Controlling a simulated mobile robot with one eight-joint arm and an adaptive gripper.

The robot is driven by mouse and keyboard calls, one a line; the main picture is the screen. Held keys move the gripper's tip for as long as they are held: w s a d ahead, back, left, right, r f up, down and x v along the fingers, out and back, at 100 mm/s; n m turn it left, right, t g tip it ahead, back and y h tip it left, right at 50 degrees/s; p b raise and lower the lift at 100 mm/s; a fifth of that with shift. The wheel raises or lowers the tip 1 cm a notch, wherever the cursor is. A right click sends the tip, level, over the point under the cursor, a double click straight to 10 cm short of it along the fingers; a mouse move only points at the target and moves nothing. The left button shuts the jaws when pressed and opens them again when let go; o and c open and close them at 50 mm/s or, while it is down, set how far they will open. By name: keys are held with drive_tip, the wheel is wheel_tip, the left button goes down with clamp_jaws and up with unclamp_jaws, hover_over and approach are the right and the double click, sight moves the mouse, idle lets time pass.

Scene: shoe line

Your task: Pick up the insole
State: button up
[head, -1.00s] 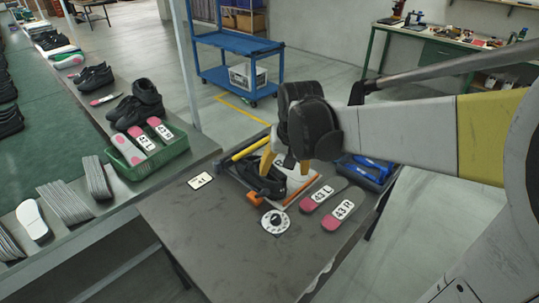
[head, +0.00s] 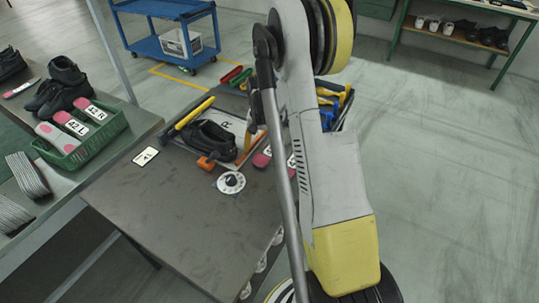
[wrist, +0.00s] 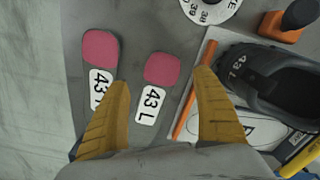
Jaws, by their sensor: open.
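Two grey insoles with pink ends lie side by side on the dark table. In the wrist view the right insole, marked 43 L (wrist: 161,70), lies between my fingers, its lower part hidden. The other insole (wrist: 99,48) lies to the left, its label partly covered by my left finger. My gripper (wrist: 162,76) is open and empty above them; I cannot tell how high. In the head view the pink ends of one insole (head: 261,160) and of the other (head: 291,161) show beside my arm, which hides much of them.
A dark shoe (head: 209,139) marked 43 L in the wrist view lies on a board right of the insoles, edged by an orange bar (wrist: 194,92). A white dial (head: 231,182) is close by. A green basket (head: 108,133) of insoles stands left. The table's front is clear.

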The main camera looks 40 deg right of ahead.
sight(262, 160)
wheel_tip(262, 160, down, 6)
drive_tip(key=b, duration=0.3)
drive_tip(key=shift+a, duration=0.15)
drive_tip(key=shift+s+r, duration=0.1)
drive_tip(key=c, duration=0.9)
drive_tip(key=shift+c, duration=0.2)
